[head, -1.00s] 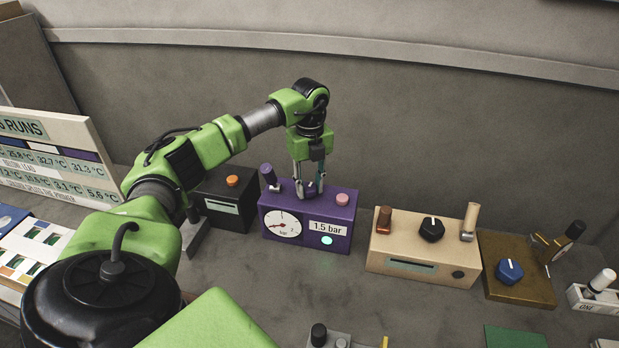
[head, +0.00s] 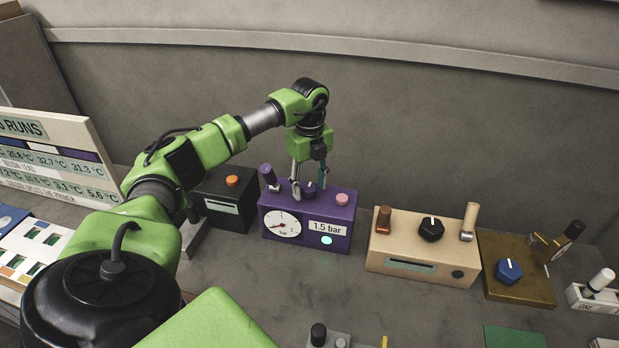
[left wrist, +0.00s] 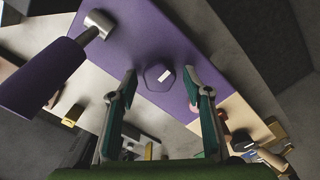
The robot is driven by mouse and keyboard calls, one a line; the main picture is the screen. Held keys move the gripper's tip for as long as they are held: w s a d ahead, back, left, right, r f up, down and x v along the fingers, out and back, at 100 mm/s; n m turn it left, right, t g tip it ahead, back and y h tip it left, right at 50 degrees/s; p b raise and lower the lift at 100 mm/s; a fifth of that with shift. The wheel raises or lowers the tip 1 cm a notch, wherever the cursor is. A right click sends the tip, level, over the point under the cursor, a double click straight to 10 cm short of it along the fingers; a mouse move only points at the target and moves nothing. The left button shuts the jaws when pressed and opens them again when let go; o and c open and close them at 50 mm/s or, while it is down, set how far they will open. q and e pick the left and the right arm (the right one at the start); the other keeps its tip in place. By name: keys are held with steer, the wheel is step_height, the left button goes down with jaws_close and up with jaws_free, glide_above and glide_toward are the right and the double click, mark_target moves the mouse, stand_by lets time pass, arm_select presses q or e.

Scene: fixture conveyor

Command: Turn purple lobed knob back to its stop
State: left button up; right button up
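The purple lobed knob (head: 310,189) sits on top of the purple box (head: 338,212). In the left wrist view the two fingers of the left gripper (left wrist: 160,84) stand on either side of the knob, with visible gaps. The gripper is open and holds nothing. The box's display reads 1.5 bar and a cyan light glows on its front. My right gripper is not in view.
A purple lever (head: 269,176) and a pink button (head: 342,199) flank the knob on the box. A black box (head: 226,208) with an orange button stands left. A beige box (head: 400,249) and a brown box with a blue knob (head: 509,271) stand right.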

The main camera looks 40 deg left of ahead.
mark_target(309, 187)
arm_select(q)
step_height(309, 187, up, 12)
stand_by(0.7)
stand_by(0.5)
